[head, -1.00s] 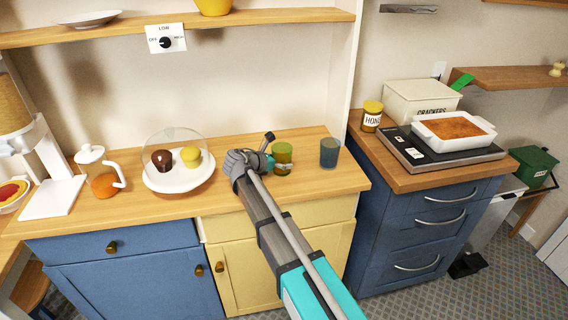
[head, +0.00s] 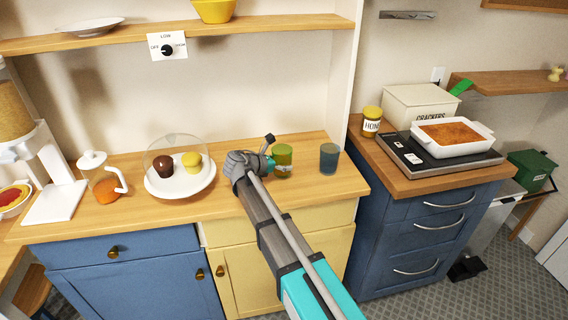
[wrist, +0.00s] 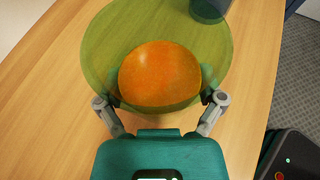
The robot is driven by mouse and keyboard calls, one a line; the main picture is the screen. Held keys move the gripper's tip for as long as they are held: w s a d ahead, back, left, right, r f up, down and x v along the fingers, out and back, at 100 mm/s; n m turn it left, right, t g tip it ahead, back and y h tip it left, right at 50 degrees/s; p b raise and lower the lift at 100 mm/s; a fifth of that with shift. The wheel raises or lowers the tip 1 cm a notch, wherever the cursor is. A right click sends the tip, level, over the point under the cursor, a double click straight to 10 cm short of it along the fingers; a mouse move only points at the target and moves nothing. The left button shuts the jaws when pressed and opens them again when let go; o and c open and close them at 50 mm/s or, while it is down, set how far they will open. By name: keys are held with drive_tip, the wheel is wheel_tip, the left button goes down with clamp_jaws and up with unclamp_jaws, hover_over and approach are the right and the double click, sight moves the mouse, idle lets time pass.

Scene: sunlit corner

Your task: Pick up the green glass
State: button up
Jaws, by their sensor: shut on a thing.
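The green glass (head: 282,161) is at the worktop, left of a blue-grey glass (head: 329,158). My gripper (head: 268,163) is shut on it from the left, low on its side. In the wrist view the green glass (wrist: 218,52) appears as a wide see-through shape, with my gripper's fingers (wrist: 159,90) at either side of its lower part. A round orange mass (wrist: 160,73) shows through the glass; I cannot tell whether it is fruit or something else. I cannot tell whether the glass's base touches the worktop.
A plate (head: 200,182) with two muffins under a clear dome (head: 173,142) stands left of my gripper. A carafe (head: 103,187) is further left. The blue-grey glass is close on the right. A shelf (head: 120,36) runs above; open worktop (head: 315,190) lies in front.

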drive_tip(key=shift+r+p, duration=0.7)
drive_tip(key=shift+r, duration=0.15)
drive_tip(key=s+a+r+p, duration=0.8)
drive_tip(key=s+r+p, duration=0.1)
drive_tip(key=s, duration=0.2)
drive_tip(key=shift+a+r+p, duration=0.25)
drive_tip(key=shift+r+p, duration=0.05)
idle(1.0)
